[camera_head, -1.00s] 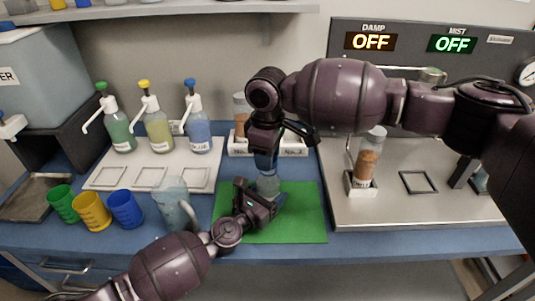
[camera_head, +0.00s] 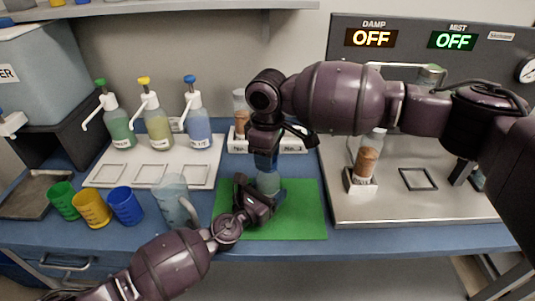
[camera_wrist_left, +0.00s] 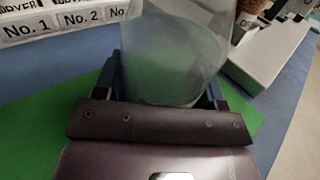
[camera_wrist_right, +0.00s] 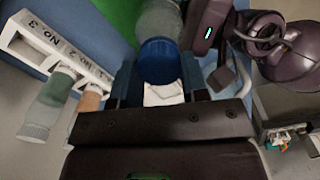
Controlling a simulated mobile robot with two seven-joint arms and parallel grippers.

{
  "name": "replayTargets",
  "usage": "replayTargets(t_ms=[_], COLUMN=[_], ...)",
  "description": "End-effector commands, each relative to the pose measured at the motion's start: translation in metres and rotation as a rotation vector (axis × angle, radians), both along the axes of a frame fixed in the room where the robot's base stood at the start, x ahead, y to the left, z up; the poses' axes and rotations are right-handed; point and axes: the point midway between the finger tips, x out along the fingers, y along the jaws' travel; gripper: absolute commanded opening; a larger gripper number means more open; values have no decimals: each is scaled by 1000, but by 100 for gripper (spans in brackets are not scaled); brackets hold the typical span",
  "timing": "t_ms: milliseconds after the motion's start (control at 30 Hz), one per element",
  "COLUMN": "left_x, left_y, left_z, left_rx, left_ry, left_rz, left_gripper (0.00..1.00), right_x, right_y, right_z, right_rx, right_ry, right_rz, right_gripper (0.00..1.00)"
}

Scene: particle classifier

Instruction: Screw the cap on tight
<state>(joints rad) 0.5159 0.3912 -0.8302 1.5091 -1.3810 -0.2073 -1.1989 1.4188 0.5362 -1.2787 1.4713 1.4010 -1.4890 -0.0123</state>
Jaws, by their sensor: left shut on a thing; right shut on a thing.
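A clear jar (camera_head: 268,184) with greyish-green contents stands upright over the green mat (camera_head: 300,215). It fills the space between the fingers in the left wrist view (camera_wrist_left: 175,60). My left gripper (camera_head: 258,197) comes in low from the left and is shut around the jar's body. A blue cap (camera_wrist_right: 160,60) is at the jar's top end, in line with it. My right gripper (camera_head: 266,158) points down from above and is shut on the cap. The fingers hide most of the cap in the head view, and I cannot tell how tightly it sits on the jar.
A glass pitcher (camera_head: 173,198) stands close left of my left gripper, near several coloured cups. A numbered white rack (camera_head: 292,145) is behind the mat. A jar of brown powder (camera_head: 367,160) stands on the steel tray at right. The mat's right part is clear.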

Motion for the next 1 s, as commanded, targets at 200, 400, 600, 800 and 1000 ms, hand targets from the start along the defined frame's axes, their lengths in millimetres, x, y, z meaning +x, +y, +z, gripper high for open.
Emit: replayTargets(t_ms=[200,400,600,800,1000], left_x=[0,0,0,0,0], left_y=[0,0,1,1,1], left_z=[0,0,0,-1,-1], left_rx=[1,1,1,1,1], left_ry=[0,0,0,1,1], left_rz=[1,1,1,1,1], left_gripper=[0,0,0,0,0], right_x=[0,1,1,1,1], right_y=[0,0,-1,-2,-2], right_z=[0,-1,-1,-1,-1], right_rx=[3,2,2,2,1], right_ry=[2,3,4,4,5], right_rz=[-223,-530,-837,-1147,-1460], right_gripper=[19,19,19,19,19])
